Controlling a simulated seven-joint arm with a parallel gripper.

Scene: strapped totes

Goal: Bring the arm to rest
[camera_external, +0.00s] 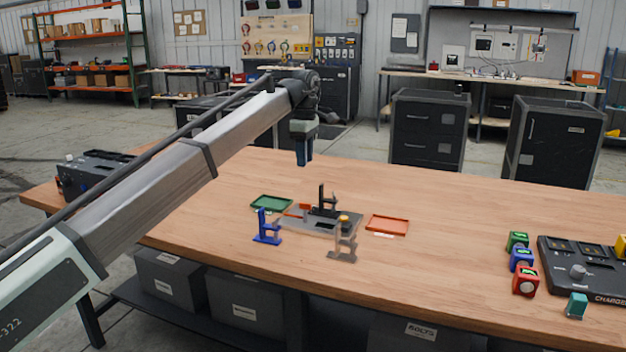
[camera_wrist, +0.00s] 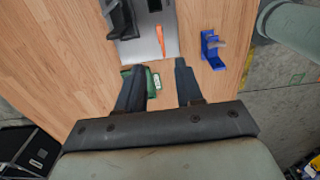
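My gripper (camera_external: 304,160) hangs above the wooden table (camera_external: 470,220), fingers pointing down, behind the fixture and trays. In the wrist view my gripper (camera_wrist: 158,68) shows two dark fingers apart with nothing held between them. A green tray (camera_external: 271,203) lies on the table below; part of it (camera_wrist: 153,84) shows between the fingers in the wrist view. A blue bracket (camera_external: 266,228) stands upright on the table, and it also shows in the wrist view (camera_wrist: 211,52).
A grey plate (camera_external: 290,225) carries a black bracket (camera_external: 327,200). A grey bracket (camera_external: 343,243) stands in front, and an orange-red tray (camera_external: 388,224) lies to the right. Small coloured blocks (camera_external: 521,258) and a charger (camera_external: 590,270) are at far right. A dark box (camera_external: 95,175) sits at left.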

